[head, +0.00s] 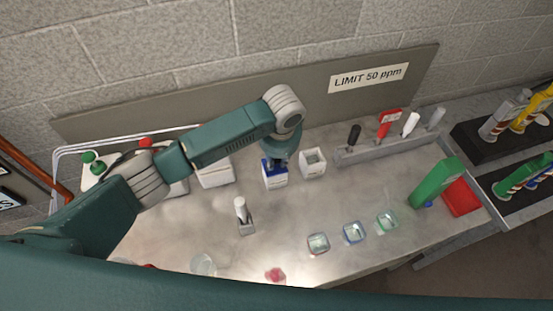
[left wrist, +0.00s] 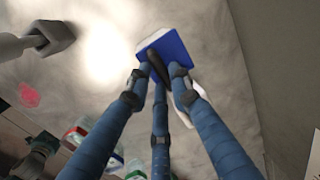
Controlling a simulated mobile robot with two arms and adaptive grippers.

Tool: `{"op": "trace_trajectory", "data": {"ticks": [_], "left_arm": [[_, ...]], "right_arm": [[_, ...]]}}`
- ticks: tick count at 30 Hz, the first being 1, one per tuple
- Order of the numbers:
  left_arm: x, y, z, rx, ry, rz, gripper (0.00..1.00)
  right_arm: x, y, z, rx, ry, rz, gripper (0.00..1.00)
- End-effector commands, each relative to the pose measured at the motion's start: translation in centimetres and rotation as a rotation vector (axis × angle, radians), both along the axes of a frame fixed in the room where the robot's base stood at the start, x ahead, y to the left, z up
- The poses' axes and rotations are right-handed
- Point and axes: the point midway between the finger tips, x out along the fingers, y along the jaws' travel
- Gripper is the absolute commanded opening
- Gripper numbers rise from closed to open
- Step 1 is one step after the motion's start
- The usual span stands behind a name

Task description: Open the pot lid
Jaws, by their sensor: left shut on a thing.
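A white square pot (head: 275,181) stands near the middle of the worktop, with a blue part along its top edge. In the left wrist view a blue square lid (left wrist: 172,46) with a dark upright knob (left wrist: 155,66) is at my fingertips. My left gripper (head: 278,161) is over the pot from above. Its three blue fingers close around the dark knob, also seen in the left wrist view (left wrist: 158,76). A bit of white shows beside the fingers. I cannot tell whether the lid rests on the pot or is raised. My right gripper is not in view.
An open white container (head: 313,162) stands close to the right of the pot. A grey rack (head: 385,150) with handled tools is behind right. Several small glass jars (head: 354,232) and a white-handled tool (head: 241,211) stand in front. A green block (head: 434,183) is right.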

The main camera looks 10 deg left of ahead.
Motion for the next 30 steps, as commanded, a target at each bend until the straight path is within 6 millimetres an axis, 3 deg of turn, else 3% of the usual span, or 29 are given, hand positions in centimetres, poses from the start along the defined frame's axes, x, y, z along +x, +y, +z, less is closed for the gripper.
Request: {"op": "trace_trajectory", "data": {"ticks": [14, 30], "left_arm": [[1.9, 0.7, 1.3, -0.086, 0.21, 0.002, 0.0], [3.8, 1.5, 1.6, -0.17, 0.411, 0.004, 0.0]], "right_arm": [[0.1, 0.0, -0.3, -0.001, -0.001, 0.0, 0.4], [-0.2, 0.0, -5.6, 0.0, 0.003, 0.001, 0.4]]}}
